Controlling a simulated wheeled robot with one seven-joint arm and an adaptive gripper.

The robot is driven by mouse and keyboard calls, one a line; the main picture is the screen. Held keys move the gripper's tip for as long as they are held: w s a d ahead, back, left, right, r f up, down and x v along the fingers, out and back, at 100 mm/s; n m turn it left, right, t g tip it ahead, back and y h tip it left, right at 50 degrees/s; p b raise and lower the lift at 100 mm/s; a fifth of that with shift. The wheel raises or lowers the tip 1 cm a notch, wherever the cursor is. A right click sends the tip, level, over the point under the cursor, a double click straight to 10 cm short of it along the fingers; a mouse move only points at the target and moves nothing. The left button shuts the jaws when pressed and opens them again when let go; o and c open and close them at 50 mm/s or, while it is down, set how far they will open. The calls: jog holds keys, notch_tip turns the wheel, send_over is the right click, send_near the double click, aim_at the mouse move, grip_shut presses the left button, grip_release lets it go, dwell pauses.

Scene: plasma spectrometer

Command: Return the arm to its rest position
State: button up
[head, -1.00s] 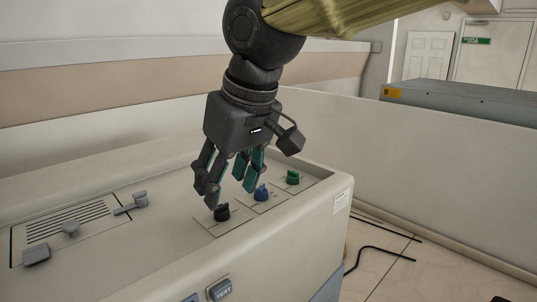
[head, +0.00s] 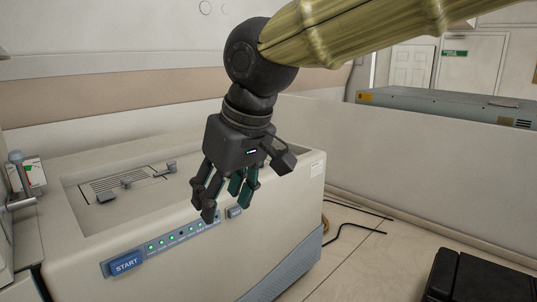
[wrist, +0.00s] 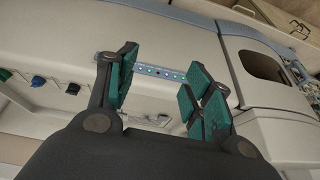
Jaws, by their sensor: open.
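My gripper (head: 223,203) hangs from the arm in the head view, fingers pointing down, in front of the spectrometer's front edge. Its fingers are apart with nothing between them, which the wrist view also shows (wrist: 160,85). The spectrometer (head: 180,258) is a large beige cabinet below and behind the gripper. Its front panel has a blue START button (head: 125,263) and a row of green lights (head: 173,240). In the wrist view a green knob (wrist: 5,75), a blue knob (wrist: 38,81) and a black knob (wrist: 72,88) show left of the fingers, apart from them.
A low white partition (head: 420,175) runs behind the machine, with a grey box (head: 440,106) beyond it. Black cables (head: 350,226) lie on the tiled floor at right. A black object (head: 480,275) stands at lower right. Another device (head: 22,180) is at far left.

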jog(key=w+d+f+m+g+y+b, duration=0.1)
jog(key=w+f, duration=0.2)
jog(key=f, duration=0.8)
jog(key=w+d+f+m+g+b, duration=0.1)
jog(key=w+f+b, duration=0.1)
jog(key=f, duration=1)
jog(key=w+d+f+m+g+y+b, duration=0.1)
jog(key=w+f, duration=0.2)
jog(key=f, duration=0.8)
jog(key=s+d+f+m+h+b, duration=0.1)
jog(key=s+d+f+m+b, duration=0.2)
jog(key=f, duration=0.9)
jog(key=s+d+f+m, duration=0.1)
jog(key=s+d+f, duration=0.3)
jog(key=f, duration=0.9)
jog(key=s+d+f+m+h+b, duration=0.2)
jog(key=s+d+f+h+b, duration=0.2)
jog(key=s+d+f, duration=1.5)
notch_tip(320, 180, down, 4)
jog(key=shift+s+d+r+b, duration=0.15)
jog(key=shift+s+d+b, duration=0.05)
jog(key=shift+d+b, duration=0.15)
